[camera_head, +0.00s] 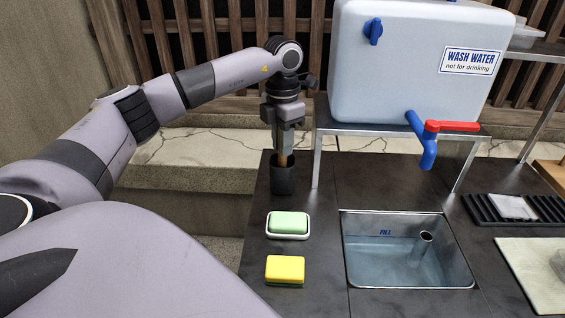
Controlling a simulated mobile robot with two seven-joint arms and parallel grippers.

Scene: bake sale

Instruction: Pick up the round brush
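A wooden handle (285,159), which looks like the brush's, stands upright in a dark cup (284,181) on the counter's back left part. The cup hides its lower end, so I cannot see a brush head. My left gripper (285,146) points straight down over the cup, with its fingertips at the upper part of the handle. I cannot tell whether the fingers are closed on the handle or only around it. My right gripper is not in view.
A green soap bar in a white dish (289,236) and a yellow sponge (285,269) lie in front of the cup. A sunken sink (400,262) is to the right. A water tank (412,65) stands on a raised shelf (345,128) close to the gripper's right.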

